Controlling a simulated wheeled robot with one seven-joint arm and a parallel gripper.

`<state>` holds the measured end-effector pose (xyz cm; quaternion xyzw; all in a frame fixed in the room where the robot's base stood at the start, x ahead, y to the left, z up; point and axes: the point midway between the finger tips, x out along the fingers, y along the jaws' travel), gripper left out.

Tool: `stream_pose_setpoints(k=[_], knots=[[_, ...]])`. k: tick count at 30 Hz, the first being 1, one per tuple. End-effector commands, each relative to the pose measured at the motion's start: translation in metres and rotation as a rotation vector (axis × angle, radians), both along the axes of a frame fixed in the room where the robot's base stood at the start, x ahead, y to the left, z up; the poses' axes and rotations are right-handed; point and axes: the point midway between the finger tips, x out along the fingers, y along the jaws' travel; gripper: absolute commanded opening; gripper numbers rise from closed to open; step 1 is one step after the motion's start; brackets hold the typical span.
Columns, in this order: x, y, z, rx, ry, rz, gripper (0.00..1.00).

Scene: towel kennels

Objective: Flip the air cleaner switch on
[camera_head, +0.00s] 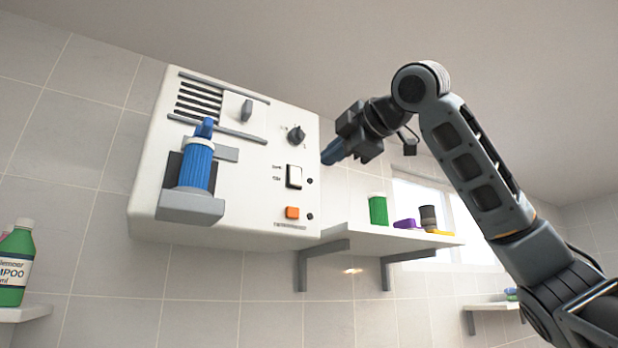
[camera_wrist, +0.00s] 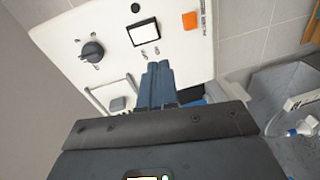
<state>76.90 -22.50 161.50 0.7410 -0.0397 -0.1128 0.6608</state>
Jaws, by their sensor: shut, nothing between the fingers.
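The air cleaner is a white box (camera_head: 245,195) on the tiled wall; its front panel also shows in the wrist view (camera_wrist: 185,60). The switch (camera_head: 294,177) is a white rocker in a dark frame, right of the panel's middle. In the wrist view the switch (camera_wrist: 144,33) is just above my fingertips. I cannot tell which way it is set. My gripper (camera_head: 327,157) is shut and empty, with blue fingers pointing toward the panel. In the wrist view its fingertips (camera_wrist: 157,68) lie close to the switch, seemingly apart from it.
A dark knob (camera_head: 296,135) and an orange button (camera_head: 292,212) flank the switch. A blue cylinder (camera_head: 197,166) sits in a grey holder at left. A shelf (camera_head: 390,240) holds a green container (camera_head: 378,209) and small items. A shampoo bottle (camera_head: 16,262) stands far left.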

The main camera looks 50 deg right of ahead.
Motion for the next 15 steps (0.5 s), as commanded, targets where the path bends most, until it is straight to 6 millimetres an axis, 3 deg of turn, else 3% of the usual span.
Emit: stream_pose_setpoints(k=[6,15], knots=[[-0.015,0.008,0.017,-0.081,0.042,-0.05,0.0],[-0.017,0.009,0.019,-0.093,0.05,-0.057,0.0]])
